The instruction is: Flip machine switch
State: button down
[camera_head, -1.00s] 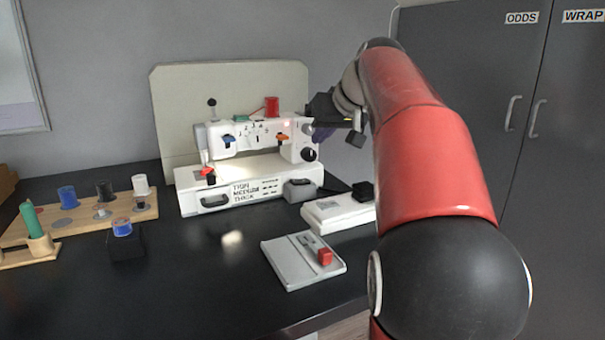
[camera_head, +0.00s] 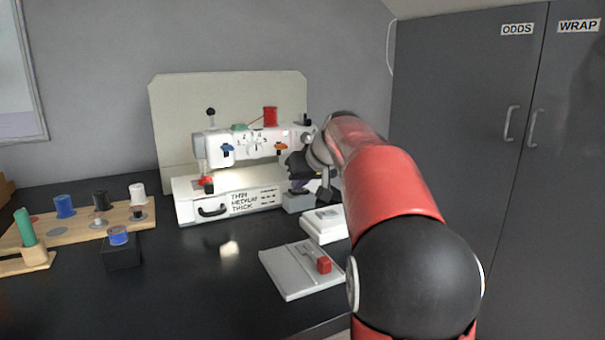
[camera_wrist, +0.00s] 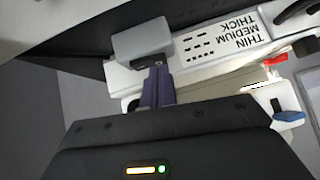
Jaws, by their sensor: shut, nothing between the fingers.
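The white sewing machine (camera_head: 245,195) stands on the dark desk against a pale board. It has a blue lever (camera_head: 228,149) and an orange lever (camera_head: 281,147) on its front. A small grey box (camera_head: 297,203) sits at the right end of its base; the same grey box shows in the wrist view (camera_wrist: 145,40) with a dark slot on its face. My gripper (camera_wrist: 158,70) is shut and empty, its purple fingers pointing at that slot. I cannot tell whether they touch it. In the head view my gripper (camera_head: 312,188) is partly hidden by its own dark body.
A white box (camera_head: 325,225) and a grey plate with a red block (camera_head: 323,264) lie front right of the machine. A wooden rack (camera_head: 85,225) of spools and a black block (camera_head: 121,252) stand left. The desk's middle front is clear. Dark cupboards (camera_head: 460,130) stand right.

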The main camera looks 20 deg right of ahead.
jog(key=shift+f, duration=0.1)
jog(key=shift+a+f+b, duration=0.15)
jog(key=shift+f+b, duration=0.2)
jog(key=shift+r, duration=0.1)
jog(key=shift+d+p, duration=0.3)
jog(key=shift+d, duration=0.55)
jog(key=shift+r, duration=0.1)
